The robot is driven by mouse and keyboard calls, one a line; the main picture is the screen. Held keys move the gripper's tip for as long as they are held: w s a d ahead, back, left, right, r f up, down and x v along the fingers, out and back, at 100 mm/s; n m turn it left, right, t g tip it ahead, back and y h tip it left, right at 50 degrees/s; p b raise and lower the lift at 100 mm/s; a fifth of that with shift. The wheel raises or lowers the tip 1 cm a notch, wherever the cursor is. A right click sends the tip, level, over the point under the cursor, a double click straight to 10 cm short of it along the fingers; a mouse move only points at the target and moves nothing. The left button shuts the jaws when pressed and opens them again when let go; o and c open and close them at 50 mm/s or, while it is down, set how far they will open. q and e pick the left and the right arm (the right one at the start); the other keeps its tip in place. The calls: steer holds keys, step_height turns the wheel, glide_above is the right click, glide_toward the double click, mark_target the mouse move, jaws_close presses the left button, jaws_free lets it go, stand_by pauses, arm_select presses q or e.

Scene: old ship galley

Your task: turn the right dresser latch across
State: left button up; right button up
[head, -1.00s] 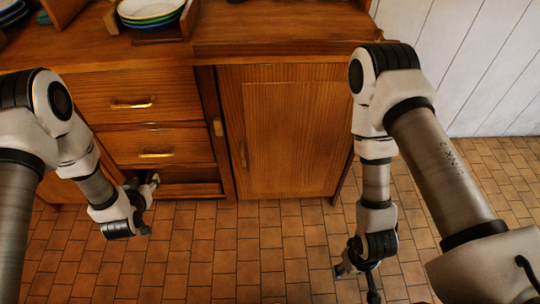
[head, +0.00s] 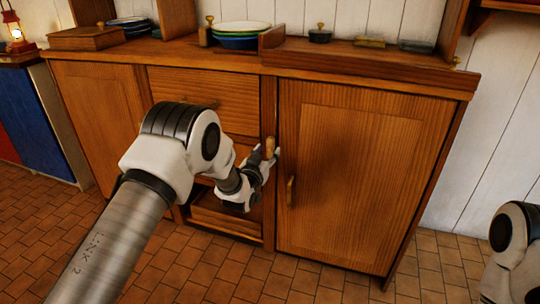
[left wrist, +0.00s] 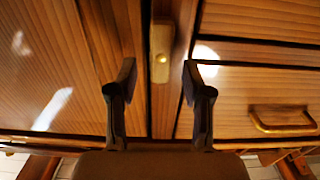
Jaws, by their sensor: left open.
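The right dresser latch (head: 270,146) is a small pale wooden turn-piece on the post between the drawers and the right cupboard door (head: 350,190). In the left wrist view the latch (left wrist: 161,55) stands upright, with a small round pivot at its middle. My left gripper (head: 268,160) is at the latch, with its fingers partly overlapping it in the head view. In the left wrist view the open fingers (left wrist: 158,82) lie on either side of the latch line, with gaps to it. Contact cannot be told. The right door looks shut. My right gripper is out of view.
A brass door handle (head: 290,191) sits just right of the gripper. An open lower drawer (head: 228,216) is below it. Stacked plates (head: 241,34) stand on the dresser top. The tiled floor (head: 300,283) in front is clear.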

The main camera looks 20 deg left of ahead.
mark_target(271, 147)
arm_select(q)
steer(key=shift+w+f, duration=0.2)
steer(key=shift+w, duration=0.55)
steer(key=shift+w+r, duration=0.15)
steer(key=shift+w, duration=0.25)
steer(key=shift+c, duration=0.4)
jaws_close()
